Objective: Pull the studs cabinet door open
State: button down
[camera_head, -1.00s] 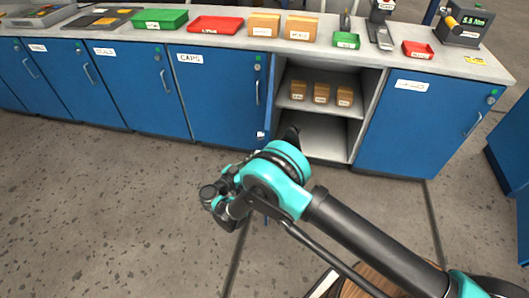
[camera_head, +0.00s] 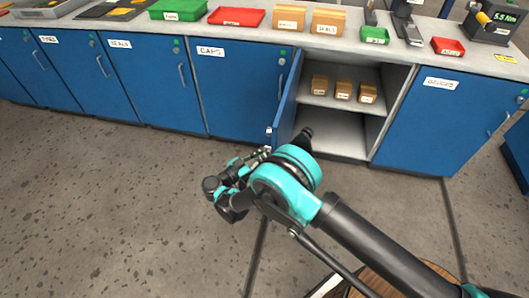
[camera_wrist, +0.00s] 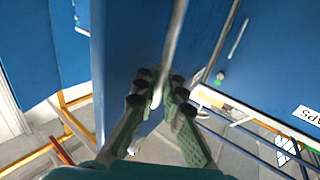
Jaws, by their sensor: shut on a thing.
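The cabinet door (camera_head: 288,105) stands swung out from the open cabinet, seen nearly edge-on in the head view. No readable label shows on it. In the wrist view the blue door (camera_wrist: 135,40) carries a pale vertical bar handle (camera_wrist: 176,35). My gripper (camera_wrist: 157,90) is shut on the lower part of that handle, its dark-tipped green fingers on either side. In the head view my gripper (camera_head: 258,156) is partly hidden by my wrist, low at the door's outer edge.
The open cabinet shows a shelf (camera_head: 343,103) with small boxes (camera_head: 343,90). The closed CAPS door (camera_head: 235,95) is on its left, another closed blue door (camera_head: 430,125) on its right. The counter (camera_head: 350,43) holds trays and boxes. The floor (camera_head: 120,200) in front is clear.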

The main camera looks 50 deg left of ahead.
jog(key=c, duration=1.6)
grip_release()
jog(key=shift+w, duration=0.1)
jog(key=shift+s+d, duration=0.2)
jog(key=shift+s, duration=1.65)
jog(key=shift+s+d, duration=0.2)
jog(key=shift+s, duration=1.65)
